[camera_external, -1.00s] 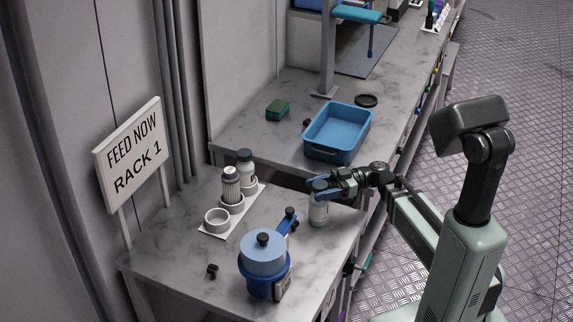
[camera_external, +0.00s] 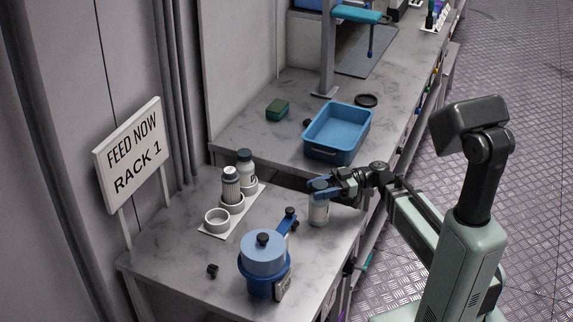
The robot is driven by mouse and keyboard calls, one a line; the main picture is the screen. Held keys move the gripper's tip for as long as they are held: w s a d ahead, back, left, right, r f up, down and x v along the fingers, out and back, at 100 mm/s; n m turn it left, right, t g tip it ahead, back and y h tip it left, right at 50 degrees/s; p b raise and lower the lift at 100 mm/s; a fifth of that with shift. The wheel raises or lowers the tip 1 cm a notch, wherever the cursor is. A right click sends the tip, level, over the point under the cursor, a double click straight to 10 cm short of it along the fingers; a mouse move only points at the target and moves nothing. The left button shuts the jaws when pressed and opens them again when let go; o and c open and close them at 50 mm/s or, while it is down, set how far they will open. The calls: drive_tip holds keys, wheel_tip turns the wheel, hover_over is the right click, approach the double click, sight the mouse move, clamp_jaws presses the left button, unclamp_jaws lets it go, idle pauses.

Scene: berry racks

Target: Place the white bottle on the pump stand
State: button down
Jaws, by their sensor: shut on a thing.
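The white bottle (camera_external: 318,214) stands upright at the right side of the near grey marbled table. My gripper (camera_external: 319,187) is shut on its top, reaching in from the right. I cannot tell whether the bottle's base touches the table. A white stand (camera_external: 212,232) with several round holders lies to the left on the same table. Its front holder (camera_external: 217,219) is empty.
A blue pot with a lid and handle (camera_external: 265,265) stands in front of the gripper. A small black knob (camera_external: 212,271) lies left of it. A blue tray (camera_external: 338,134) is on the far table. A sign (camera_external: 133,153) stands at the left edge.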

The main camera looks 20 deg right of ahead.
drive_tip(key=shift+r, duration=0.1)
drive_tip(key=shift+r, duration=4.9)
drive_tip(key=w+a+f+m+t+h, duration=0.25)
drive_tip(key=w+a+m+t, duration=0.3)
drive_tip(key=w+t, duration=0.4)
drive_tip(key=w+r+m+t+h, duration=0.2)
drive_tip(key=w+m+t+h, duration=0.15)
drive_tip(key=w, duration=0.45)
drive_tip(key=w+d+r+m+t+h, duration=0.2)
drive_tip(key=w+d+r+m+h, duration=0.15)
drive_tip(key=d, duration=0.25)
drive_tip(key=w+d+r+m+t+h, duration=0.3)
drive_tip(key=w+d+h, duration=0.15)
drive_tip(key=d, duration=0.25)
drive_tip(key=s+d+f+m+h, duration=0.2)
drive_tip(key=d+h, duration=0.2)
drive_tip(key=d, duration=0.5)
drive_tip(key=shift+s+d, duration=0.2)
drive_tip(key=shift+d, duration=0.05)
drive_tip(key=shift+m, duration=0.25)
